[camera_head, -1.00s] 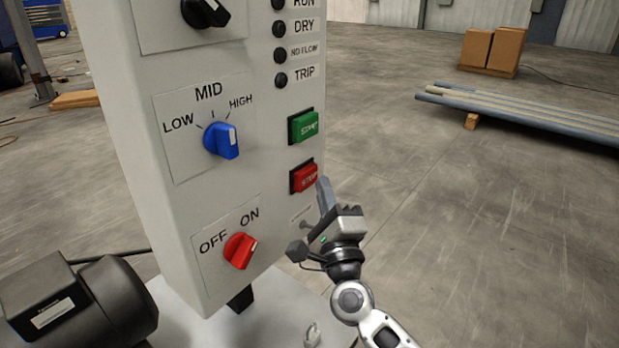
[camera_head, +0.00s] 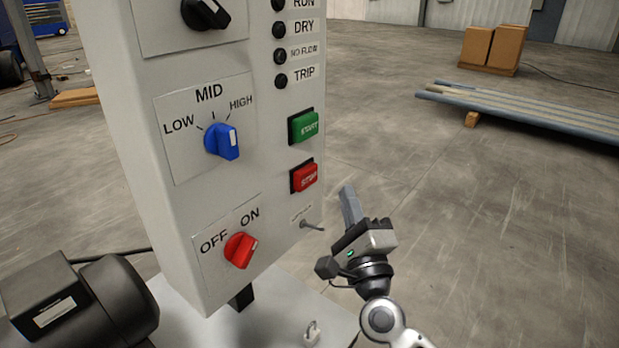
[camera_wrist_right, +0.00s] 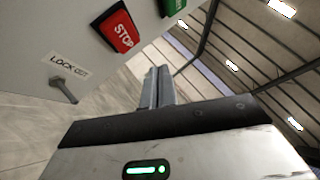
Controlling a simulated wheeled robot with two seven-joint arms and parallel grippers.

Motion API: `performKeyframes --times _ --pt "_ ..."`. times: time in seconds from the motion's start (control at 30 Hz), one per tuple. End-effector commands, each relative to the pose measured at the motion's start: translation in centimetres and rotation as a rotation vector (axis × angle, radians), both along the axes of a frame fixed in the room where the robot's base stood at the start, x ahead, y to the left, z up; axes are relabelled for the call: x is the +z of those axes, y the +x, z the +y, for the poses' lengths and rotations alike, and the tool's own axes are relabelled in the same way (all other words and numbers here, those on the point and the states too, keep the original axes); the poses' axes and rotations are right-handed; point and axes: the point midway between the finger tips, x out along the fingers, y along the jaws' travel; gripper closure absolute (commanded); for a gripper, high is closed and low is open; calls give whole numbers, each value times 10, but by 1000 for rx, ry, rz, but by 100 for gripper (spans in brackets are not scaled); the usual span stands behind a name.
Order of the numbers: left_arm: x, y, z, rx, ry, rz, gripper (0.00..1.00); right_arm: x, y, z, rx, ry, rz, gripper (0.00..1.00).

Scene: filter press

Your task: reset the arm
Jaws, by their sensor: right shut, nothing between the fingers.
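My right gripper (camera_head: 350,205) is to the right of the control panel (camera_head: 180,240), apart from it and over the floor. Its fingers are together with nothing between them; they also show in the right wrist view (camera_wrist_right: 157,88). The red STOP button (camera_head: 304,177) is up and left of the fingertips, and it shows at the upper left in the right wrist view (camera_wrist_right: 122,30). A metal lockout peg (camera_head: 312,226) sticks out of the panel below the button, left of the gripper. My left gripper is not in view.
The panel also bears a green START button (camera_head: 303,126), a blue selector knob (camera_head: 221,141) and a red OFF/ON knob (camera_head: 240,250). A padlock (camera_head: 312,333) lies on the pale base below. A dark motor (camera_head: 110,300) stands at lower left. The floor at right is open before the pipes (camera_head: 520,108).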

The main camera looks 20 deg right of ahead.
Motion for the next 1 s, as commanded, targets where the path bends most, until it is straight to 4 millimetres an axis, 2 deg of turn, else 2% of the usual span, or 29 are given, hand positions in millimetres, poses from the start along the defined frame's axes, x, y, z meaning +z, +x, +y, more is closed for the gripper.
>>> performKeyframes --times 0.47,0.57,0.67,0.8,0.9,1.0 --pt "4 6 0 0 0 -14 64 0 0 0 0 1 0 100" --pt "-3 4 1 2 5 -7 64 -15 -7 15 16 -125 46 100" --pt "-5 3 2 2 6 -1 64 -51 -24 48 60 -433 150 100" --pt "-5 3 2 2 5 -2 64 -132 -67 93 166 -995 338 100" --pt "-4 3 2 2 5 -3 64 -187 -104 106 259 -1354 456 100" --pt "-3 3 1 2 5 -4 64 -231 -138 107 350 -1639 547 100"
